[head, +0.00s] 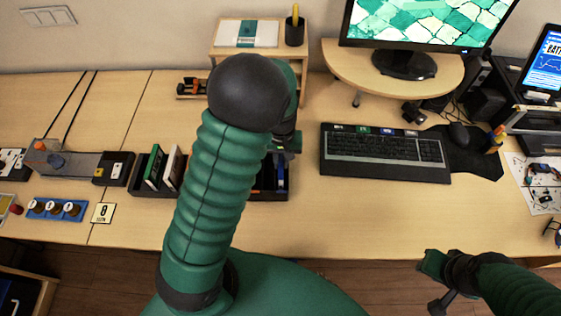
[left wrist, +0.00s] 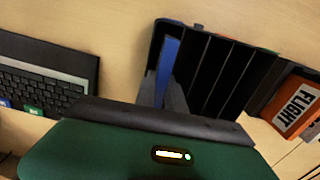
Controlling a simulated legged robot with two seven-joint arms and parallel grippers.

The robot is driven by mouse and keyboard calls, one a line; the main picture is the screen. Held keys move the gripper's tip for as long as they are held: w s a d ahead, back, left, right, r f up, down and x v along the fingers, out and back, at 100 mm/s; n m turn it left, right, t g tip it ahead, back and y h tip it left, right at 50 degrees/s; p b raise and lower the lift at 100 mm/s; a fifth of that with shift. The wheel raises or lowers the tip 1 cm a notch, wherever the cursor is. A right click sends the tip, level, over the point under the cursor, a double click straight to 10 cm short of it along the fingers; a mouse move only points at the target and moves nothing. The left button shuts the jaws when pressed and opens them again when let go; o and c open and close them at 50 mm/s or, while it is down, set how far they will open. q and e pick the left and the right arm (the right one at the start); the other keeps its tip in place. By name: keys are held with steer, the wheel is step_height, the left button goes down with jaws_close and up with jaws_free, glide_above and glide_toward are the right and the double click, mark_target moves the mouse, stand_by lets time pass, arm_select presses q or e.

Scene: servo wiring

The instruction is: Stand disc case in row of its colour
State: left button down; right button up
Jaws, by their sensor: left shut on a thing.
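A black slotted rack (head: 148,191) stands on the table, partly behind my left arm. A blue disc case (left wrist: 167,66) stands on edge in the rack's end slot; it also shows in the head view (head: 281,172). My left gripper (left wrist: 163,92) is shut on the blue case, its grey fingers on either side. A green case (head: 154,165) and a white-faced case (head: 172,167) stand tilted in the rack's left part.
A keyboard (head: 385,152) lies right of the rack, with a monitor stand (head: 400,75) behind it. A small wooden shelf (head: 232,54) stands at the back. The table in front of the keyboard is clear.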

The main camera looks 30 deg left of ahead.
arm_select(q)
steer(key=shift+d+f, duration=0.3)
steer(key=c, duration=1.6)
jaws_free()
steer(key=shift+a, duration=0.2)
steer(key=shift+c, duration=0.2)
steer(key=shift+o, duration=1.2)
steer(key=shift+a, duration=0.2)
arm_select(e)
steer(key=shift+f, duration=0.1)
arm_select(q)
steer(key=shift+d, duration=0.1)
arm_select(e)
steer(key=shift+d, duration=0.1)
arm_select(q)
steer(key=shift+d+r, duration=0.1)
steer(key=shift+r, duration=0.15)
step_height(320, 180, up, 12)
steer(key=f+p, duration=0.1)
steer(key=s+d+f+m+t, duration=0.2)
steer(key=s+d+m, duration=0.4)
steer(key=s, duration=0.3)
steer(key=shift+s+d+f+m+t, duration=0.15)
steer(key=shift+d+m+t, duration=0.15)
steer(key=shift+d, duration=0.5)
arm_select(e)
steer(key=shift+d+r, duration=0.2)
steer(key=shift+r, duration=0.55)
